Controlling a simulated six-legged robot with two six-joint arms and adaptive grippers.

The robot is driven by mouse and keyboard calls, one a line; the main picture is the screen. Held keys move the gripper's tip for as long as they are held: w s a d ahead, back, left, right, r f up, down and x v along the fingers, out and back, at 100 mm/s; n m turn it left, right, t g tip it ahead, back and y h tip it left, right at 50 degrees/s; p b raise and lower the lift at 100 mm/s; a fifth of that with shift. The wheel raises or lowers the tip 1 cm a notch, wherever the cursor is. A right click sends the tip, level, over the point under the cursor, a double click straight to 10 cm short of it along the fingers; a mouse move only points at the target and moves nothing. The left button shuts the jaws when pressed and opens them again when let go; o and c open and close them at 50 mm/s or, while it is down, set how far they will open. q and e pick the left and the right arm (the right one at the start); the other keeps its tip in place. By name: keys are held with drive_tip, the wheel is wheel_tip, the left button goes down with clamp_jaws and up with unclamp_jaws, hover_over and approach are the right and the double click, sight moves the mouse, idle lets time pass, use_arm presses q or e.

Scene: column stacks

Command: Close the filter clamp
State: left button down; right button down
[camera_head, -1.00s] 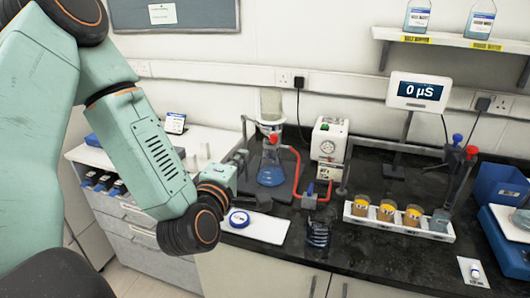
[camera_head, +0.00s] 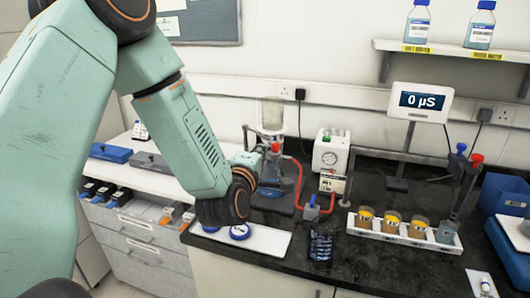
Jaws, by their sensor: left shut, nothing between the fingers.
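The filter unit stands on the dark bench: a clear glass funnel (camera_head: 273,115) sits over a flask with blue liquid (camera_head: 271,187), held on a stand. A small red part (camera_head: 276,148) shows at the joint between funnel and flask; I cannot tell whether it is the clamp's lever or how the clamp stands. My left gripper (camera_head: 264,157) is at the left front of this joint, shut and empty. It hides part of the joint and the flask's left side; I cannot tell whether it touches. My right gripper is not in view.
A red hose (camera_head: 298,185) runs from the flask past a blue-handled valve (camera_head: 311,201) towards a white pump with a gauge (camera_head: 331,155). A white mat (camera_head: 268,243) with round blue-rimmed dishes lies in front. A white rack of amber cups (camera_head: 404,237) stands right.

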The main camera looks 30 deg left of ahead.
use_arm(q)
drive_tip(key=shift+w+d, duration=0.35)
drive_tip(key=shift+w, duration=0.2)
drive_tip(key=shift+s+a, duration=0.1)
drive_tip(key=shift+w+f, duration=0.1)
drive_tip(key=shift+w, duration=0.15)
drive_tip(key=shift+w, duration=0.1)
